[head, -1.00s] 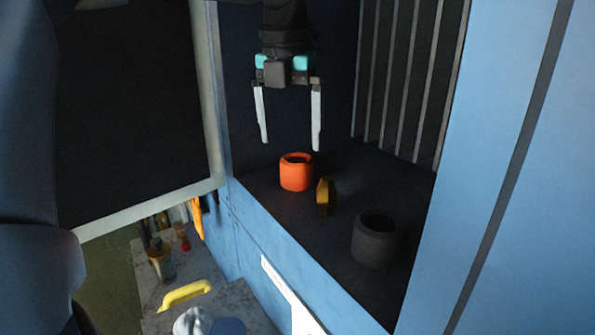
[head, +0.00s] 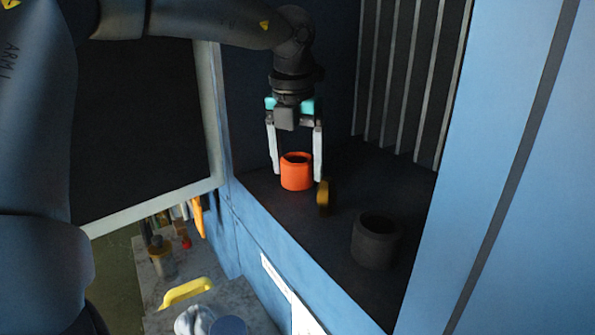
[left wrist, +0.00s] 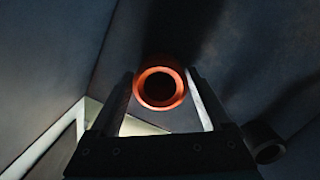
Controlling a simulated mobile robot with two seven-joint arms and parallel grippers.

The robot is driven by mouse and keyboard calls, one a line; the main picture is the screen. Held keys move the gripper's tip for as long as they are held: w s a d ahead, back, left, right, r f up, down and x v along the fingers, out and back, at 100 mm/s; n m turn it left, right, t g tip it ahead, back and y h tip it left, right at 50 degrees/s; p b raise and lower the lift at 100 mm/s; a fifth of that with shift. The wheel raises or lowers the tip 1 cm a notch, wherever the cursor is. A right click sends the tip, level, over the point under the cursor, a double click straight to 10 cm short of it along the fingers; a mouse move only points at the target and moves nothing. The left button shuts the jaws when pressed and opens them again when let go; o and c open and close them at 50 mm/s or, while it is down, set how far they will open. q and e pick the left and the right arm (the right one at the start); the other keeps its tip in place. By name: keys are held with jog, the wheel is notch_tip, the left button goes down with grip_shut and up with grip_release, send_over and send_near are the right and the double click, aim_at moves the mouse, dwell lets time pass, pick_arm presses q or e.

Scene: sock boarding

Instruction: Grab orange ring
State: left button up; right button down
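The orange ring (head: 297,176) stands upright on the dark floor of the blue cabinet, its open top showing. My left gripper (head: 298,177) points down over it, open, with one white finger at each side of the ring. In the left wrist view the ring (left wrist: 160,88) lies between the tips of the two fingers of the left gripper (left wrist: 163,85). A gap shows on each side, so the fingers do not appear to be pressed on it. My right gripper is not in view.
A small dark yellow-brown piece (head: 324,197) stands close beside the right finger. A dark grey ring (head: 375,241) stands further right and nearer. Vertical slats (head: 408,80) line the cabinet's side. A yellow handle (head: 187,291) lies on a lower surface outside.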

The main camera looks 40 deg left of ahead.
pick_arm(q)
jog(key=c, duration=1.1)
